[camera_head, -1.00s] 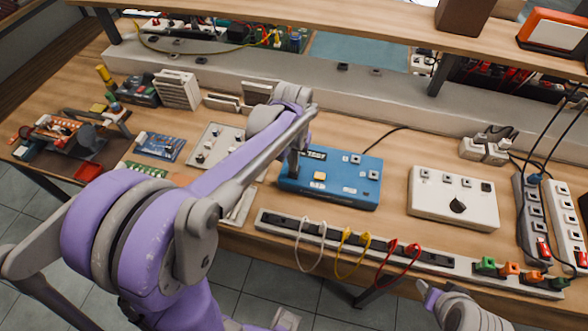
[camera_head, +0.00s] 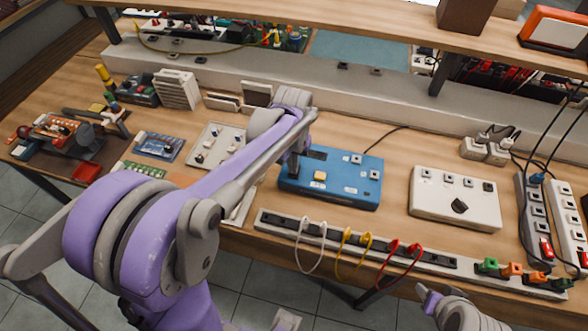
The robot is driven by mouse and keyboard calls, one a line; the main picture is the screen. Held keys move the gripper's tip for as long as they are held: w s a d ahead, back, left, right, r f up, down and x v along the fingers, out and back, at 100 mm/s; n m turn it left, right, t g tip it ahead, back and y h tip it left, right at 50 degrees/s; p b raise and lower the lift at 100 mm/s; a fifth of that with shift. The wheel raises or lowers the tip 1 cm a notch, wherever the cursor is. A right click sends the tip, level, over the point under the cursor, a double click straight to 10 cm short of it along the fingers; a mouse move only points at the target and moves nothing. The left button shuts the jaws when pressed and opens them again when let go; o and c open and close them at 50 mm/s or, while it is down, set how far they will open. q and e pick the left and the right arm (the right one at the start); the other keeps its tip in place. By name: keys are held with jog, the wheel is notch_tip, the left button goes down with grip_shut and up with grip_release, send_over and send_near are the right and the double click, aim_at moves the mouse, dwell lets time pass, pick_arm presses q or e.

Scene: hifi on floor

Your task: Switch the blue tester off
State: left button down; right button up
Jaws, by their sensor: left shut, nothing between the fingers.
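The blue tester (camera_head: 345,180) lies on the wooden bench near the middle of the view. It has a yellow button, several small sockets and a dark display strip at its upper left. My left arm reaches over from the left, and my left gripper (camera_head: 294,170) points down at the tester's left end. The fingers are shut with nothing between them. Whether the tips touch the tester's top I cannot tell; the arm hides that corner and any switch there. My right gripper (camera_head: 430,297) shows only in part at the bottom right, in front of the bench, its fingers unclear.
A white box with a black knob (camera_head: 455,197) stands right of the tester. A socket strip with white, yellow and red leads (camera_head: 345,240) runs along the front edge. Power strips (camera_head: 532,215) lie at the right. A shelf (camera_head: 340,30) overhangs the back.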

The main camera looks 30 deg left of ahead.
pick_arm(q)
notch_tip(320, 180, up, 7)
jog(key=p, duration=0.3)
jog(key=shift+w+p, duration=0.1)
jog(key=shift+p, duration=0.2)
pick_arm(e)
jog(key=r, duration=0.1)
jog(key=w+r, duration=0.1)
jog(key=r, duration=0.1)
jog(key=w+r, duration=0.1)
jog(key=r, duration=0.1)
pick_arm(q)
jog(key=s+d+m+t, duration=0.1)
jog(key=s+d+t, duration=0.2)
jog(key=s, duration=0.4)
jog(key=s+d+m+t, duration=0.1)
jog(key=s+d+t, duration=0.1)
jog(key=s, duration=0.4)
jog(key=shift+s+d+f+m+t, duration=0.3)
jog(key=shift+s+d+f+t, duration=0.1)
jog(key=shift+d, duration=0.5)
